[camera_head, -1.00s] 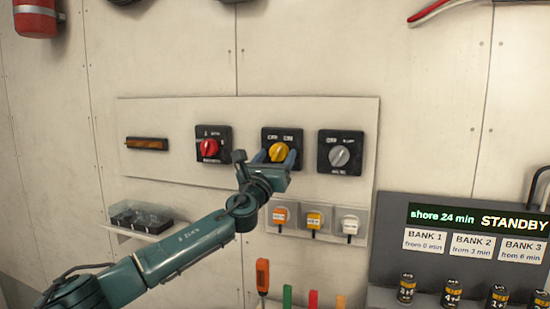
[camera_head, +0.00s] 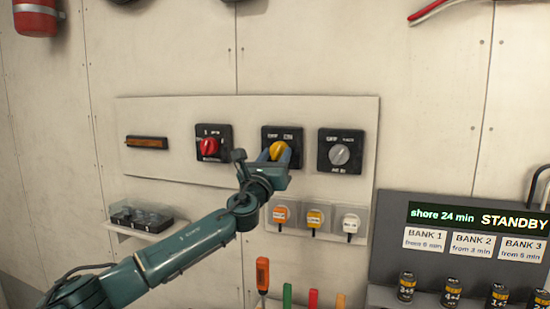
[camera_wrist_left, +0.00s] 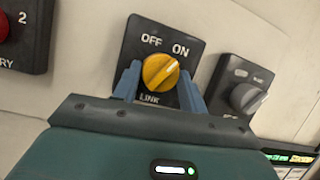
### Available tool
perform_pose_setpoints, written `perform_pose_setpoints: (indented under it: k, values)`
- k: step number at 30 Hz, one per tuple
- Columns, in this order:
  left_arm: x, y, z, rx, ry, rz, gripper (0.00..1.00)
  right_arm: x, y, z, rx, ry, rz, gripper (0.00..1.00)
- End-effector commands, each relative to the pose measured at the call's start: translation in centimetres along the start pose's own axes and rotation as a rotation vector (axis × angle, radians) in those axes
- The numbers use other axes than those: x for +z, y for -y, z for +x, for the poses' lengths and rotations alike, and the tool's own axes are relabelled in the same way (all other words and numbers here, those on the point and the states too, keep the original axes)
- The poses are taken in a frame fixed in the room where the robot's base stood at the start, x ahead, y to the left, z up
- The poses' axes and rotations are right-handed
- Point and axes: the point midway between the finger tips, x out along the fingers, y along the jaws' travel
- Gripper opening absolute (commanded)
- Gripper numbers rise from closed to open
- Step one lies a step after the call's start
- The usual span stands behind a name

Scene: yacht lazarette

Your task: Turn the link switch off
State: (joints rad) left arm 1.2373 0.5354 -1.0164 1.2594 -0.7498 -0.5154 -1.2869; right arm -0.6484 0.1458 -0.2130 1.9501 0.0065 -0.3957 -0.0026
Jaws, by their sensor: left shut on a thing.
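The link switch (camera_head: 270,132) is a black square plate with a yellow knob (camera_head: 277,149), in the middle of the wall panel. In the left wrist view its plate reads OFF at upper left, ON at upper right and LINK below. The white mark on the yellow knob (camera_wrist_left: 160,71) points up and right, toward ON. My left gripper (camera_head: 275,156) has its blue fingers on either side of the knob, shut on it. My right gripper is not in view.
A red-knob switch (camera_head: 208,147) is on the left and a grey-knob switch (camera_head: 339,154) close on the right. A clear box on a shelf (camera_head: 141,217) and a STANDBY display panel (camera_head: 478,218) flank the arm.

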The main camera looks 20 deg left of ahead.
Motion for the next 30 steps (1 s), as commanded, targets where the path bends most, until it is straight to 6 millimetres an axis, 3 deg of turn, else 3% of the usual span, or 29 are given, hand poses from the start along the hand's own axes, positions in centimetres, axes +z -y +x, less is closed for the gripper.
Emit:
perform_pose_setpoints:
  k: [30]
  values:
    - [0.07,0.84,0.1,0.31,0.058,-0.762,0.19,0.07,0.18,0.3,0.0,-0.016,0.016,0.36]
